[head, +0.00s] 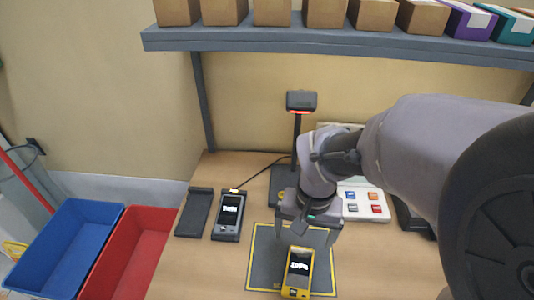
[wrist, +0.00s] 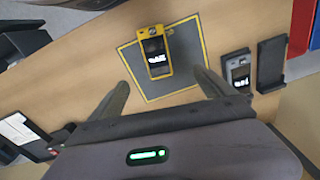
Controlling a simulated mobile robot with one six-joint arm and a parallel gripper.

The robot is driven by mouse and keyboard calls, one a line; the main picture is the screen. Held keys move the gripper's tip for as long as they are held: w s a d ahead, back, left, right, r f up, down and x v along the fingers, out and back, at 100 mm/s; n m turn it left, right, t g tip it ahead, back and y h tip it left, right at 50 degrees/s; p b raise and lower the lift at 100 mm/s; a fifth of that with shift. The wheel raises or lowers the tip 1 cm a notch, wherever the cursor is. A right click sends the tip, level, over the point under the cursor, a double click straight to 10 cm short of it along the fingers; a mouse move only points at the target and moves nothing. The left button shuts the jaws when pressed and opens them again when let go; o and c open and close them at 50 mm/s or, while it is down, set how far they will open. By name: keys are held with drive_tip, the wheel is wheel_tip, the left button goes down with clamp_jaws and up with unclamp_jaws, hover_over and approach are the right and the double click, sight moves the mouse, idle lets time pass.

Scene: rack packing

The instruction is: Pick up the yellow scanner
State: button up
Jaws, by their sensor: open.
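The yellow scanner (head: 297,272) has a dark screen and lies on a dark grey mat with a yellow border (head: 262,262) on the wooden table. In the wrist view the yellow scanner (wrist: 155,52) lies on the mat (wrist: 185,82), beyond and between my fingertips. My gripper (head: 306,238) is open and empty, above the mat and just behind the scanner in the head view. Its two fingers (wrist: 165,85) are spread wide in the wrist view. They appear apart from the scanner.
A black handheld device (head: 229,216) and a dark empty cradle (head: 194,212) lie left of the mat. A black stand scanner (head: 301,101) and a white button panel (head: 365,204) are behind. Blue (head: 68,245) and red (head: 125,250) bins stand at left. A shelf (head: 330,42) with boxes hangs above.

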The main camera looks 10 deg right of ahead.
drive_tip(key=b, duration=0.5)
hover_over(299, 270)
drive_tip(key=shift+g, duration=0.3)
drive_tip(key=f, duration=1.3)
drive_tip(key=shift+a, duration=0.25)
drive_tip(key=f+b, duration=0.1)
drive_tip(key=f, duration=0.1)
drive_tip(key=f+b, duration=0.2)
drive_tip(key=f, duration=0.1)
drive_tip(key=shift+d+f, duration=0.2)
drive_tip(key=shift+f, duration=0.15)
drive_tip(key=shift+s+r, duration=0.1)
drive_tip(key=shift+r, duration=0.05)
drive_tip(key=shift+c, duration=0.2)
drive_tip(key=c, duration=1.7)
drive_tip(key=shift+r, duration=0.15)
